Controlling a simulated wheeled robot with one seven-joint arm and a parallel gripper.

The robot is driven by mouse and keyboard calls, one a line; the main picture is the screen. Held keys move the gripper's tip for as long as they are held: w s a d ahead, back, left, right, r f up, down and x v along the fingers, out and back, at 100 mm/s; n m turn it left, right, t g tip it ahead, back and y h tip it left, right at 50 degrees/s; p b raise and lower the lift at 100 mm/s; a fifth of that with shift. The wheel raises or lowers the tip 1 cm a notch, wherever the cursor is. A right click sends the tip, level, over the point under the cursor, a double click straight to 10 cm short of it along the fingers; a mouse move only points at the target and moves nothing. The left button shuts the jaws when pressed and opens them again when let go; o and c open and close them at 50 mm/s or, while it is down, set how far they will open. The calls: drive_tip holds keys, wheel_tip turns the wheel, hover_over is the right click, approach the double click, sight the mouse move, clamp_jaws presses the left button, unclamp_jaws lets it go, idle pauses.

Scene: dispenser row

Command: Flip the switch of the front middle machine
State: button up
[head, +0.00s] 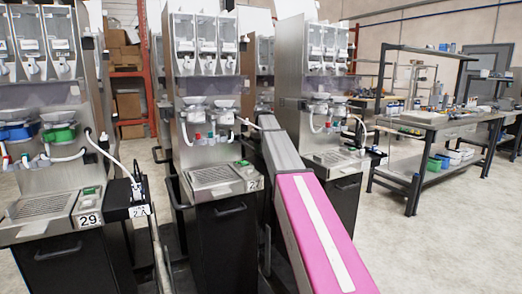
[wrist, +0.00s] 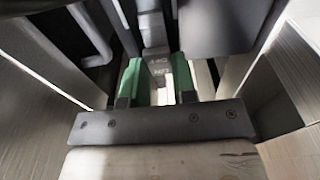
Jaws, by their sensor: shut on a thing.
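The front middle machine (head: 212,110) is a steel dispenser numbered 27, with three clear hoppers on top. Its small green switch (head: 245,163) sits on the panel at the right of its drip tray. My pink and grey arm passes to the right of this machine and hides my gripper in the head view. In the wrist view my gripper (wrist: 158,80) has green fingers shut on a grey block (wrist: 155,55) with faint markings. What the block belongs to is unclear. The switch cannot be made out in the wrist view.
Machine 29 (head: 45,120) stands at the left, with a black side box (head: 127,198). Another dispenser (head: 320,110) stands right of my arm, leaving a narrow gap. A workbench (head: 435,125) stands at the right, with open floor in front.

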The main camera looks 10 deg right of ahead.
idle(0.3)
drive_tip(key=o, duration=0.9)
drive_tip(key=r, duration=1)
drive_tip(key=shift+s+d+r, duration=0.1)
drive_tip(key=shift+s+r, duration=0.2)
drive_tip(key=shift+r, duration=0.05)
